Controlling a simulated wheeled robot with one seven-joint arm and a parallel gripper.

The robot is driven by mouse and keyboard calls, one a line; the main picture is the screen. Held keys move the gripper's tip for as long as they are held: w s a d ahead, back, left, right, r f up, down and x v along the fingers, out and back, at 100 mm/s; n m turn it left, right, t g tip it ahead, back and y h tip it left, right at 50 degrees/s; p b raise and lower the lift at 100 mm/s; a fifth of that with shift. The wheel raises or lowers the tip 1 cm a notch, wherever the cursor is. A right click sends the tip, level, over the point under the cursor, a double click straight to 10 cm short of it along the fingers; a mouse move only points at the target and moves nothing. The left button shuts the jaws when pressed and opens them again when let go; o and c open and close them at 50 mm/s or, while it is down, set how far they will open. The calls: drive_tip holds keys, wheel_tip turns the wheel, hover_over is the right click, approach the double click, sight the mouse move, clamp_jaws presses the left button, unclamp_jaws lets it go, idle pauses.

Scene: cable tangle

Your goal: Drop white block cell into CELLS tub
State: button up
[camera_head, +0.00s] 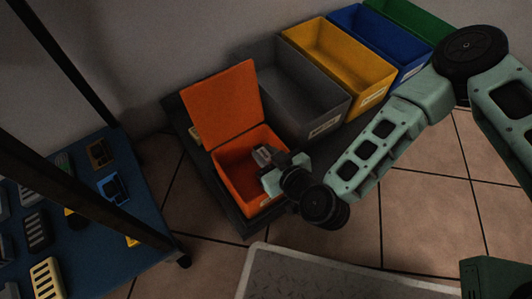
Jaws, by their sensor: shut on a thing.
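An orange tub (232,174) with its orange lid (222,103) raised stands at the left end of a row of tubs. Its label is too small and angled to read, so I cannot confirm that it says CELLS. My gripper (262,157) reaches in from the right, over the open mouth of the orange tub. It is shut on a small pale block, the white block cell, which is mostly hidden by the fingers and dim. I cannot tell how far below the rim the block is.
Grey (290,96), yellow (340,60), blue (376,37) and green (408,14) open tubs continue to the right. A blue-topped table (95,240) with several small devices and a dark upright frame is at left. A grey mat (330,278) lies on the tiled floor in front.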

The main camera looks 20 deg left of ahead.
wheel_tip(320, 180, down, 2)
drive_tip(key=shift+f+b, duration=0.1)
drive_tip(key=shift+b, duration=0.6)
drive_tip(key=o, duration=1)
drive_tip(key=shift+o, duration=0.2)
drive_tip(key=p+v, duration=0.8)
drive_tip(key=v, duration=0.9)
drive_tip(key=shift+d+r+p, duration=0.2)
drive_tip(key=shift+p, duration=0.15)
